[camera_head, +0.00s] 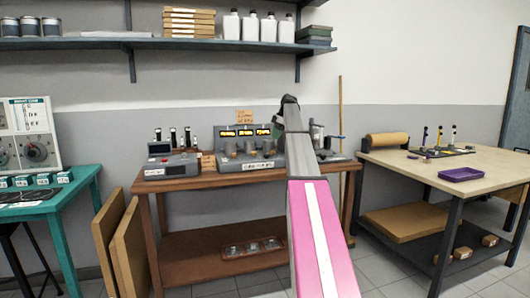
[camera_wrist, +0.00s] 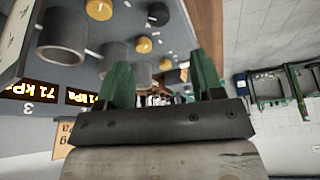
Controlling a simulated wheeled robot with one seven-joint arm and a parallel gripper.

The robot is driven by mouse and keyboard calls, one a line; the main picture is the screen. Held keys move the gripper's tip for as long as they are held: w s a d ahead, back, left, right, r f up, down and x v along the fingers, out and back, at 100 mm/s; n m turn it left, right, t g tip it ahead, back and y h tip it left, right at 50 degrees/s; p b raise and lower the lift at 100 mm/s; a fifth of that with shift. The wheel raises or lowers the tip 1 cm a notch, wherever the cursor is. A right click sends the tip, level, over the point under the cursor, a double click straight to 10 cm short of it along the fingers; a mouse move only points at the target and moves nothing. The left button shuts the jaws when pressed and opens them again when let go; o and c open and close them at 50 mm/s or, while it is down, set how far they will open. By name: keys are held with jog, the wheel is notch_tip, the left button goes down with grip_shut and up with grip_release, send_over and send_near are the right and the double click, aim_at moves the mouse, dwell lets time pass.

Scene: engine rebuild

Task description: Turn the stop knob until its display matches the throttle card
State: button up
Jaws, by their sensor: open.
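A grey console (camera_head: 265,163) on the brown table has a row of lit amber displays (camera_head: 245,132). Below them are grey knobs; I cannot tell which is the stop knob. An orange-tan card (camera_head: 244,115) stands above the displays; its text is too small to read here. In the wrist view, which is upside down, two displays (camera_wrist: 28,90) read 71 kPa, and part of the card (camera_wrist: 62,138) shows. Several grey knobs (camera_wrist: 63,40) show there too. My gripper (camera_wrist: 163,78) is open, its green fingers apart with nothing held, close to the console.
A smaller grey device (camera_head: 172,163) stands left of the console. My arm hides part of the console's right side. Brown boards (camera_head: 127,245) lean by the table.

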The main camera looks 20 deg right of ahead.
aim_at(267, 156)
jog(key=x, duration=1)
jog(key=shift+w+a+f, duration=0.15)
jog(key=shift+w+f, duration=0.05)
jog(key=shift+f, duration=0.15)
jog(key=c, duration=0.9)
